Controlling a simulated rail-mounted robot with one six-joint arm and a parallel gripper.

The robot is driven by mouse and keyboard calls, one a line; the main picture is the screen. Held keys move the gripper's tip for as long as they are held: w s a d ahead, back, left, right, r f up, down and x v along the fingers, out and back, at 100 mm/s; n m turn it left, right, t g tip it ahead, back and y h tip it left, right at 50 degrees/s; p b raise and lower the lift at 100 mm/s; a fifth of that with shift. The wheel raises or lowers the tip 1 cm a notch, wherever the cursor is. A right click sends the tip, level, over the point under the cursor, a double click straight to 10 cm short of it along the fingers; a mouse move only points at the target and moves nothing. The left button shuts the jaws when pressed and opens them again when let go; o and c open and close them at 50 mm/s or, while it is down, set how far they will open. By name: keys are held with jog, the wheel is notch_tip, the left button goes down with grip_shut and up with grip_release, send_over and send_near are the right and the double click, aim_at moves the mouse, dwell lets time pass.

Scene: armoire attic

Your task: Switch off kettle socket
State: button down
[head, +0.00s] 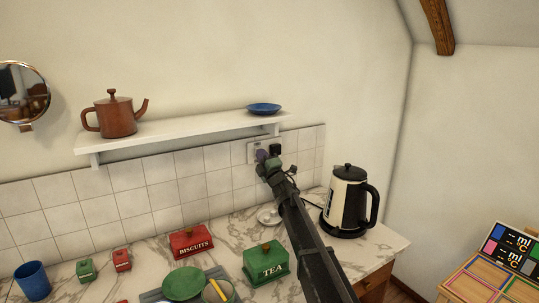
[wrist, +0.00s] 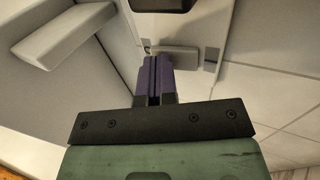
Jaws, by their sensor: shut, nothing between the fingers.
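The kettle socket (head: 253,147) is a pale plate on the tiled wall below the shelf. A black plug (head: 275,150) sits in its right part. The cream and black kettle (head: 346,200) stands on the counter to the right. My gripper (head: 262,156) is at the socket, just left of the plug, and hides part of the plate. In the wrist view its purple fingers (wrist: 155,68) are shut and empty. They point at the plate, close to a grey raised switch (wrist: 175,59), with the plug (wrist: 160,4) beyond. I cannot tell whether they touch the switch or which way it is set.
A white shelf (head: 185,133) with a brown teapot (head: 117,118) and a blue dish (head: 264,107) runs above the socket. Red and green tins, including the tea tin (head: 266,264), and a green bowl (head: 183,284) stand on the marble counter (head: 215,233).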

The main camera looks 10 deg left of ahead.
jog(key=s+d+f+b, duration=0.2)
jog(key=s+d, duration=0.6)
jog(key=s, duration=0.3)
jog(key=shift+f, duration=0.3)
jog(key=shift+d, duration=0.1)
